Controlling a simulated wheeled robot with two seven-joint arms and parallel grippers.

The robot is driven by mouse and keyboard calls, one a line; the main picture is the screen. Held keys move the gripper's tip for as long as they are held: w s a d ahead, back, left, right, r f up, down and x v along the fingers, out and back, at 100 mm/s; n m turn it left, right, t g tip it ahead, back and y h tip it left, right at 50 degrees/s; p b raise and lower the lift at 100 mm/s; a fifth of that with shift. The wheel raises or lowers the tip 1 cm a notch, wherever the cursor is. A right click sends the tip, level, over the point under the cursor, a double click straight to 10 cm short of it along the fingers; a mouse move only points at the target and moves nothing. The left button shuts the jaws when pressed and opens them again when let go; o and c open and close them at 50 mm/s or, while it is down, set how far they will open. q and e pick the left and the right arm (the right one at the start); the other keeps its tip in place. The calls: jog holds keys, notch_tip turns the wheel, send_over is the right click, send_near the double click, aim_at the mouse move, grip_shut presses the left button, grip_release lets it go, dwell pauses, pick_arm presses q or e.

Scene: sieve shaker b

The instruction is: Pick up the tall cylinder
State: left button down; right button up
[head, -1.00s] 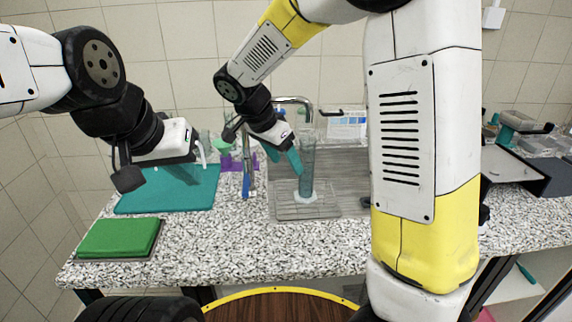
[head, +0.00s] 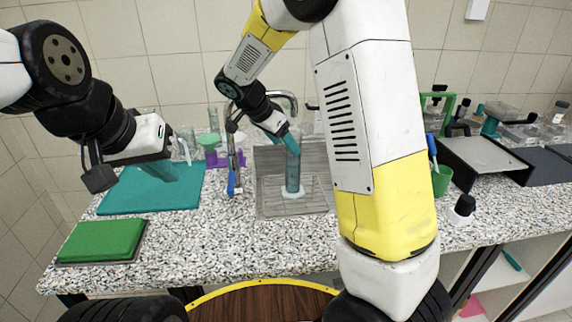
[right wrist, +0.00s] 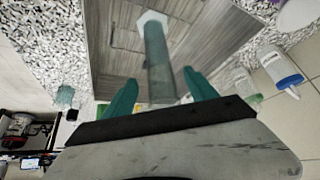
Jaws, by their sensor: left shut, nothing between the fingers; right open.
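The tall cylinder (head: 293,178) is a teal-grey transparent graduated cylinder with a pale, flat base. It stands upright in the grey sink area at the middle of the counter. My right gripper (head: 287,144) is by its upper end in the head view. In the right wrist view the cylinder (right wrist: 158,60) lies between the two open teal fingers of my right gripper (right wrist: 160,80), with gaps visible on both sides. My left gripper (head: 170,173) is shut and empty above the teal mat (head: 130,202), far left of the cylinder; its teal fingers blend with the mat.
A faucet (head: 290,96) rises behind the sink. A purple rack (head: 216,160) and a blue-handled tool (head: 232,183) stand left of it. A green pad (head: 102,240) lies at the front left. A dark-topped bottle (head: 462,208) and a green cup (head: 441,180) stand at the right.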

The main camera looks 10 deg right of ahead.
aim_at(293, 165)
jog(key=x, duration=0.5)
jog(key=shift+w+d, duration=0.35)
jog(key=shift+d, duration=0.25)
grip_shut()
